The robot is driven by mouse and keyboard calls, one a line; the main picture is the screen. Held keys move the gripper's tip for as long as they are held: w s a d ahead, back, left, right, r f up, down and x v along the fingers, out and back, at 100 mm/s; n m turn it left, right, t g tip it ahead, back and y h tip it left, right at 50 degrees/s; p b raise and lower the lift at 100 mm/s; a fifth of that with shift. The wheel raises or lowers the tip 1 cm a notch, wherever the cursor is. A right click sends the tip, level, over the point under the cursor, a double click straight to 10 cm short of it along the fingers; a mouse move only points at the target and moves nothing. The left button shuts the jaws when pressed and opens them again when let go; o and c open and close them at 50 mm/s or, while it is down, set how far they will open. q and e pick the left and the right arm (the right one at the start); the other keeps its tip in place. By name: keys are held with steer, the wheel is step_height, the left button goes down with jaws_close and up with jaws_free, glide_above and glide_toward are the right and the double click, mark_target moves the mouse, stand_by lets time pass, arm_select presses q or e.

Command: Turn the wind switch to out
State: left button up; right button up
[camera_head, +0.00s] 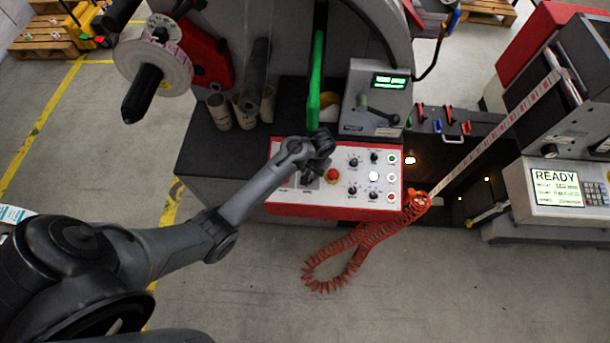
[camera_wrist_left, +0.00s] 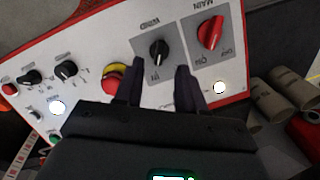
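The wind switch (camera_wrist_left: 158,51) is a black knob on a grey plate in the left wrist view, with WIND and IN labels upside down around it. My left gripper (camera_wrist_left: 157,72) is open, its two dark fingers reaching toward the knob on either side of its plate. The knob lies just ahead of the gap between them, and I cannot tell whether they touch it. In the head view my left gripper (camera_head: 317,160) is over the left part of the white control panel (camera_head: 342,201) and hides the switch. My right gripper is not in view.
A red main switch (camera_wrist_left: 210,33) sits beside the wind switch. A red emergency stop (camera_head: 332,176) is close to the gripper's other side, with several black knobs and lit buttons beyond. A coiled red hose (camera_head: 345,262) hangs below the panel. Cardboard cores (camera_head: 219,111) stand behind.

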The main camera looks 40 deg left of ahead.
arm_select(q)
steer(key=shift+w+a+f, duration=0.2)
steer(key=shift+w+f, duration=0.05)
steer(key=shift+f, duration=0.2)
steer(key=shift+a+f+b, duration=0.2)
steer(key=shift+f, duration=1.3)
steer(key=shift+a+f+b, duration=0.15)
steer(key=shift+a+f, duration=0.05)
steer(key=shift+f, duration=1.25)
jaws_close()
